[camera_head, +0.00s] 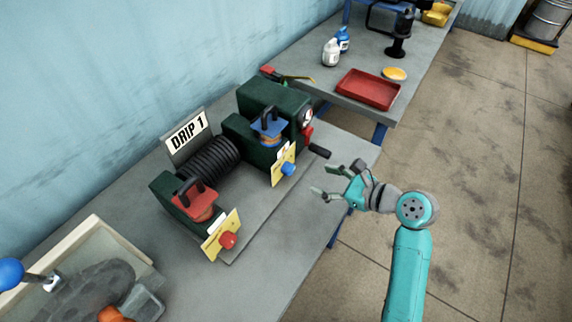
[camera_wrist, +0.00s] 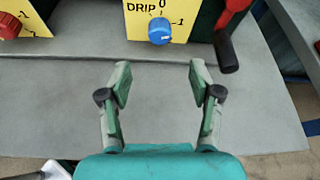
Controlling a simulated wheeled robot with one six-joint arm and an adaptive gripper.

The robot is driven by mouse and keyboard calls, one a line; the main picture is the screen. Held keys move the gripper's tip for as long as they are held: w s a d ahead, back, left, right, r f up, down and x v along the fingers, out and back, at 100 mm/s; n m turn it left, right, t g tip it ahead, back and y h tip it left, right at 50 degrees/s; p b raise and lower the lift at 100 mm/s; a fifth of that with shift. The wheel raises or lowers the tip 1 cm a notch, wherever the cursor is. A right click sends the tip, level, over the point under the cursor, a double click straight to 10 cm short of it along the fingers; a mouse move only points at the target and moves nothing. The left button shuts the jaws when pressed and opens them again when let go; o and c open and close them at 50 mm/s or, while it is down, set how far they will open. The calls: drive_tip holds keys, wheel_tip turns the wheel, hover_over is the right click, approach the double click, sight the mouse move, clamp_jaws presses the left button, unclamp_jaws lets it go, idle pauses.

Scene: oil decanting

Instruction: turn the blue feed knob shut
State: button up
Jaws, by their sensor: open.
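The blue feed knob (camera_head: 288,169) sits on a yellow plate (camera_head: 277,176) on the front of the green machine (camera_head: 272,107). In the wrist view the knob (camera_wrist: 160,31) is near the top middle, under the printed "0", with "DRIP" to the left and "1" to the right; its pale pointer mark is too small to read surely. My gripper (camera_head: 327,192) is open and empty, to the right of the knob and apart from it. In the wrist view my gripper (camera_wrist: 160,75) has its fingertips spread below the knob, with bare grey bench between them.
A black-handled red crank (camera_wrist: 228,48) sticks out just right of the knob. A red knob (camera_head: 228,240) on another yellow plate is at the lower left. A red tray (camera_head: 368,89) and bottles (camera_head: 331,52) stand on the far bench. The bench front is clear.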

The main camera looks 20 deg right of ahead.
sight(292, 170)
drive_tip(key=x, duration=1)
drive_tip(key=shift+w+a+f, duration=0.15)
drive_tip(key=c, duration=1.1)
